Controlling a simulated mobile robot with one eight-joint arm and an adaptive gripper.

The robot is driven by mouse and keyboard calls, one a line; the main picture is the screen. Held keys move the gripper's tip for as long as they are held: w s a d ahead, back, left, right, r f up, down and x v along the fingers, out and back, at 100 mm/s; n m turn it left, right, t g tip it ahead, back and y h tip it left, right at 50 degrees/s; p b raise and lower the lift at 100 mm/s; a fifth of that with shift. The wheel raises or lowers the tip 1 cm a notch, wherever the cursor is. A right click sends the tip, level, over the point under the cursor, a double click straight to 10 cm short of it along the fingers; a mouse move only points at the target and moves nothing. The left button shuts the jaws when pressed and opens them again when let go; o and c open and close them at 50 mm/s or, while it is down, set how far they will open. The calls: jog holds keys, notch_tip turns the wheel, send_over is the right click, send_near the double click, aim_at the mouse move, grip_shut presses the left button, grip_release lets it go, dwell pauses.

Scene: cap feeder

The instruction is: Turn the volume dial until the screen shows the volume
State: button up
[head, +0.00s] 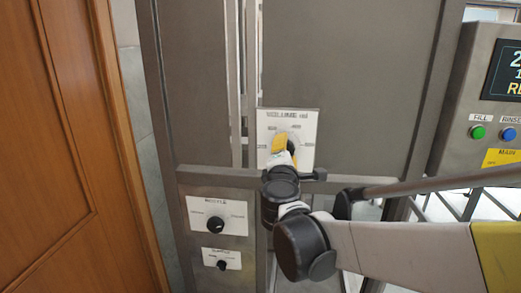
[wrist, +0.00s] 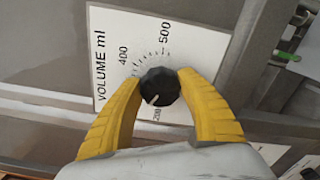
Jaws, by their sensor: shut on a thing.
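The volume dial (wrist: 160,86) is a black ridged knob with a white pointer mark, on a white plate (wrist: 205,50) labelled VOLUME ml. Numbers 400, 500 and 200 show around it; the pointer is directed toward the lower left in the wrist view, away from the printed 400 and 500. My gripper (wrist: 158,80) has its two yellow fingers shut on the dial, one on each side. In the head view my gripper (head: 288,145) covers the dial on the plate (head: 305,118). The screen (head: 505,72) is cut off at the right edge, showing only partial characters.
Below are two more plates with black knobs, an upper knob (head: 216,224) and a smaller knob (head: 222,265). A green button (head: 478,132) and a blue button (head: 509,134) sit under the screen. A wooden door (head: 60,150) stands at left. A metal rail (head: 440,183) runs at right.

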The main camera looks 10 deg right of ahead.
jog(key=o, duration=1.2)
jog(key=v, duration=1.2)
jog(key=shift+d, duration=0.1)
